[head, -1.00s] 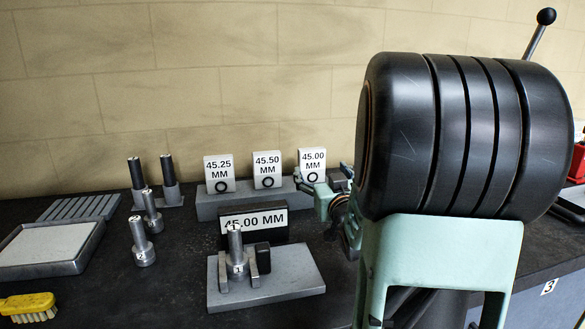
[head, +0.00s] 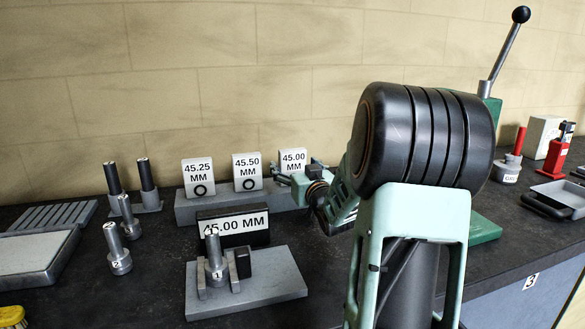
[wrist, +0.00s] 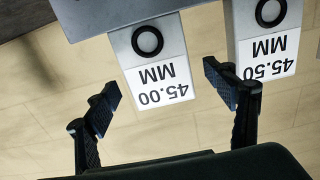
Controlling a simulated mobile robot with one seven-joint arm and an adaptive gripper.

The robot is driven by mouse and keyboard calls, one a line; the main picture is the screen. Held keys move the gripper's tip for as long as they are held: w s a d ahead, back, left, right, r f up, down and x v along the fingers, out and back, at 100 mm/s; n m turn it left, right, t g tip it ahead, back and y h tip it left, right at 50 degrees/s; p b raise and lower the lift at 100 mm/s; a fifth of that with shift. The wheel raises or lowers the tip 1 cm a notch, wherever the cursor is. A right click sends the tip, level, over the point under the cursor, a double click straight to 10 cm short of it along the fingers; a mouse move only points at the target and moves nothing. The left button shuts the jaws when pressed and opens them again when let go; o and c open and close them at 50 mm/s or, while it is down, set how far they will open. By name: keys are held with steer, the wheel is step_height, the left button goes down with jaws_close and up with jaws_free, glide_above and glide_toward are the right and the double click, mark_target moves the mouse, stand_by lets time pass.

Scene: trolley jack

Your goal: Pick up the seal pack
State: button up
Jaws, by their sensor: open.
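Three white seal packs, each with a black ring, stand upright in a row on a grey block (head: 190,207). They are labelled 45.25 MM (head: 197,172), 45.50 MM (head: 246,164) and 45.00 MM (head: 293,158). A black sign (head: 234,226) in front reads 45.00 MM. My gripper (head: 302,183) is open and empty at the right end of the row. In the wrist view my gripper (wrist: 163,88) has one finger on each side of the inverted-looking 45.00 MM pack (wrist: 150,72), apart from it. The 45.50 MM pack (wrist: 266,45) is close beyond the right finger.
A fixture plate (head: 270,284) with a numbered steel post stands in front of the sign. Several posts and a tray (head: 30,255) are at left. A green lever press (head: 490,110), a red item (head: 555,160) and a dark tray (head: 560,195) are at right.

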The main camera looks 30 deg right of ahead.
steer(key=shift+x, duration=1.4)
steer(key=shift+c, duration=0.2)
steer(key=c, duration=1.2)
steer(key=shift+r, duration=0.1)
